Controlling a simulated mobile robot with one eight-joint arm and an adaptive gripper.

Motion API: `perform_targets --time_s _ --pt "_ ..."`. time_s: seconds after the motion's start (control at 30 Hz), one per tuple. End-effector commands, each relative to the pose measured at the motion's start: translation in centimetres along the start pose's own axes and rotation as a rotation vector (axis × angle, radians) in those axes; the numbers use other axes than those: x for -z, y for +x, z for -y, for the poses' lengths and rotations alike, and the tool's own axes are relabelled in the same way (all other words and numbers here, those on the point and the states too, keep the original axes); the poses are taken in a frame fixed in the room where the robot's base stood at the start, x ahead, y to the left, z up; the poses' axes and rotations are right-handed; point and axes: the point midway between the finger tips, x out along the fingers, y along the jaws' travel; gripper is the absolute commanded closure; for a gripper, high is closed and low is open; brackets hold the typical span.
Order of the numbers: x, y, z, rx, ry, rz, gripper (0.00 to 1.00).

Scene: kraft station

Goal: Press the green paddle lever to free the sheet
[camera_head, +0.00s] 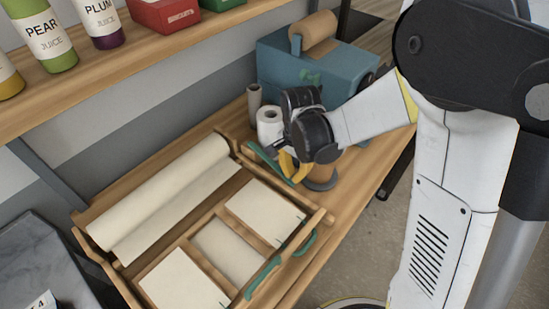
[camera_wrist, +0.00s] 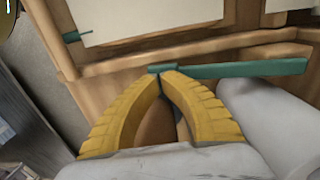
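A long green bar (camera_head: 264,152), which looks like the paddle lever, lies along the right-hand end of the wooden paper station (camera_head: 318,218). It also shows in the wrist view (camera_wrist: 245,70), running right from my fingertips. My gripper (camera_head: 287,165) has yellow fingers whose tips meet at the bar's left end in the wrist view (camera_wrist: 161,75). They overlap the bar there; I cannot tell whether they touch or press it. The fingers look shut and empty. Cream sheets (camera_head: 265,213) lie in the station beside a long paper roll (camera_head: 165,185).
A blue machine (camera_head: 335,72) with a brown roll and small green part stands behind my gripper. White rolls (camera_head: 269,122) stand close by. A brown spool-like thing (camera_head: 322,184) sits just below my gripper. A shelf (camera_head: 120,70) with juice bottles overhangs the back left.

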Motion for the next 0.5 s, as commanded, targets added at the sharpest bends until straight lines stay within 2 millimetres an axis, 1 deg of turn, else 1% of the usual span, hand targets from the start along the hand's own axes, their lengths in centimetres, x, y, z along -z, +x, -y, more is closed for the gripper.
perform_targets --time_s 0.23,0.5 --pt "0.0 0.9 -0.02 0.0 0.0 0.0 1.0" --pt "0.0 0.73 -0.02 0.0 0.0 0.0 1.0"
